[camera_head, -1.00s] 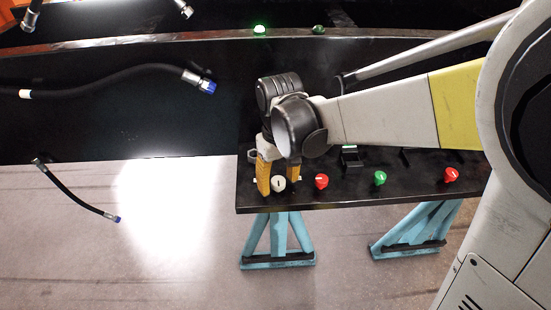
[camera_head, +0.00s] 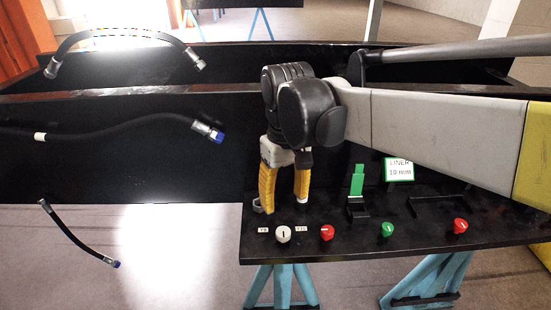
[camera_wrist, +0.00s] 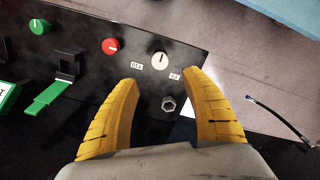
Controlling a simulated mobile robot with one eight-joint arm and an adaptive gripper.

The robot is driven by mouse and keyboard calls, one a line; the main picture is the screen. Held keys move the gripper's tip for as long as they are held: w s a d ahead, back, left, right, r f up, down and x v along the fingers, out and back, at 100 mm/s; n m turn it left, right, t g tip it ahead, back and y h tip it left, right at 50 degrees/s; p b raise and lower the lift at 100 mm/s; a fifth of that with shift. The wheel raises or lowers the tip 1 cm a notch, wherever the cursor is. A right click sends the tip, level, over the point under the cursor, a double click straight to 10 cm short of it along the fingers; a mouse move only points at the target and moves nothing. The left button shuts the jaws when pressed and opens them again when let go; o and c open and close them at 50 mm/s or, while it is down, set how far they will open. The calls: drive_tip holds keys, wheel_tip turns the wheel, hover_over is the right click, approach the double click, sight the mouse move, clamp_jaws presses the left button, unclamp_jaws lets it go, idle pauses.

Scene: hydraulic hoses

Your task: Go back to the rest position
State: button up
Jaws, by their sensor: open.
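My gripper (camera_head: 285,207) has yellow fingers, which are apart with nothing between them. It points down over the left part of the black panel (camera_head: 345,236), behind the white knob (camera_head: 283,233). My arm reaches in from the right and hides part of the panel's back.
Red knobs (camera_head: 327,232) and a green knob (camera_head: 387,229) line the panel's front edge. A green piece (camera_head: 357,181) stands in a black holder beside a "LINER 10 mm" sign (camera_head: 399,170). Black hoses (camera_head: 120,131) hang at the left. Blue trestles (camera_head: 283,287) support the panel.

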drive_tip(key=s+d+f+m+t+b, duration=0.1)
drive_tip(key=s+d+f+m+t, duration=0.1)
drive_tip(key=s+d, duration=0.3)
drive_tip(key=s+d+f+m+t+b, duration=0.1)
drive_tip(key=s+d+f+m+t, duration=0.2)
drive_tip(key=s+d+t, duration=0.2)
drive_tip(key=d, duration=0.3)
drive_tip(key=shift+s+d+f+b, duration=0.2)
drive_tip(key=shift+s+d+b, duration=0.1)
drive_tip(key=shift+s, duration=0.1)
idle(1.2)
